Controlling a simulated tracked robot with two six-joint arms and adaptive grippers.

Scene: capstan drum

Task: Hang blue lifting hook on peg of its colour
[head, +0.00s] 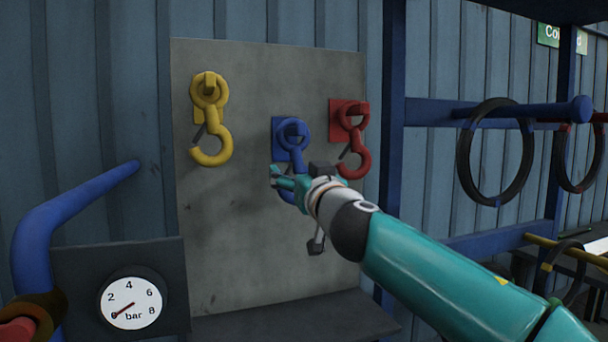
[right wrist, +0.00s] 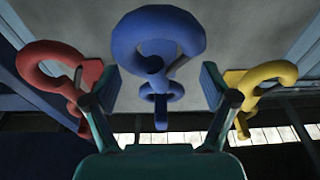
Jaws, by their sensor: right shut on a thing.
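The blue lifting hook (head: 297,158) is in front of the blue peg plate (head: 278,150) on the grey board. Its eye overlaps the blue peg; I cannot tell for certain whether it is threaded on it. My right gripper (head: 281,181) is shut on the blue hook near its lower part, which the gripper partly hides. In the right wrist view the blue hook (right wrist: 158,42) shows between the two fingers (right wrist: 158,88). The yellow hook (head: 211,148) hangs at the left, the red hook (head: 355,160) at the right. My left gripper is not in view.
The grey board (head: 240,235) is clear below the hooks. A pressure gauge (head: 133,301) and a blue pipe (head: 75,205) stand at the left. A blue rack (head: 460,112) with black rings (head: 466,180) stands at the right.

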